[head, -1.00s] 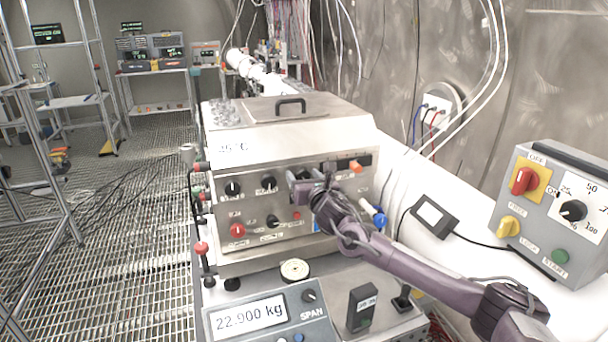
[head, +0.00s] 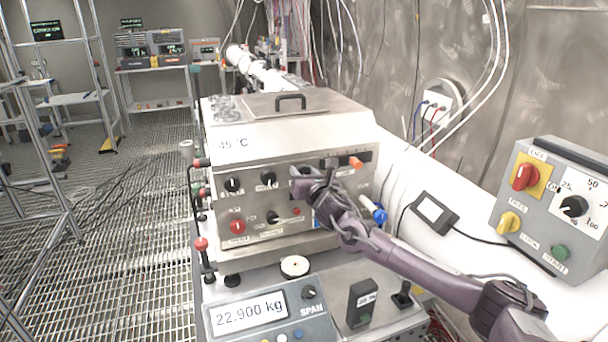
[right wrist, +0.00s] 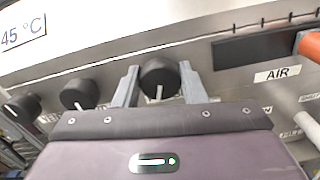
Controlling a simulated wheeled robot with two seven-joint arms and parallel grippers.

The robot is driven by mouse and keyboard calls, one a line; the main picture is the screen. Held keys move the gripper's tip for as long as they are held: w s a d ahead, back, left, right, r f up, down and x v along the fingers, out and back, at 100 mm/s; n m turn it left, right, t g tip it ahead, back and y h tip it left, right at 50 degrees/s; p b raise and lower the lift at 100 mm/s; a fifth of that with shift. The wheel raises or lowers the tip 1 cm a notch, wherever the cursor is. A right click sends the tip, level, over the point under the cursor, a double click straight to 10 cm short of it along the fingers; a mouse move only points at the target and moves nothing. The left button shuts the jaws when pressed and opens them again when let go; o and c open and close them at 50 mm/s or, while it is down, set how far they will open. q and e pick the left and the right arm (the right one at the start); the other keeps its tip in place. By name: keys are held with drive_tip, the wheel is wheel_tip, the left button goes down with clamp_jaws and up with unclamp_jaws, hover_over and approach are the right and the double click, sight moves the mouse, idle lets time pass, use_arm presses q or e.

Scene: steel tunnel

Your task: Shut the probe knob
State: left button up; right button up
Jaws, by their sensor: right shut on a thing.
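The steel box with the "45 °C" label (head: 232,144) carries a row of black knobs on its front panel. My right gripper (head: 303,176) is at the third knob from the left in the upper row. In the right wrist view, this black knob (right wrist: 159,77) with a white pointer line sits between the two grey fingers of my right gripper (right wrist: 158,88). The gripper is shut on it. The pointer line points down. My gripper and arm hide this knob's label, so I cannot read whether it is the probe knob. My left gripper is not in view.
Two more black knobs (head: 232,184) (head: 268,178) sit left of the held one. An orange handle (head: 356,163) and blue valve (head: 379,213) are to the right. A weighing display (head: 250,314) stands below. A grey switch box (head: 548,215) stands far right.

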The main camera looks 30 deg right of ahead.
drive_tip(key=m+b, duration=0.1)
drive_tip(key=m, duration=0.2)
drive_tip(key=shift+f+m+b, duration=0.1)
drive_tip(key=shift+m+b, duration=0.25)
drive_tip(key=shift+m, duration=0.05)
drive_tip(key=m, duration=1.4)
drive_tip(key=m+p, duration=0.1)
drive_tip(key=m, duration=1.2)
drive_tip(key=shift+f+m, duration=0.2)
drive_tip(key=shift+m, duration=0.2)
drive_tip(key=o, duration=1)
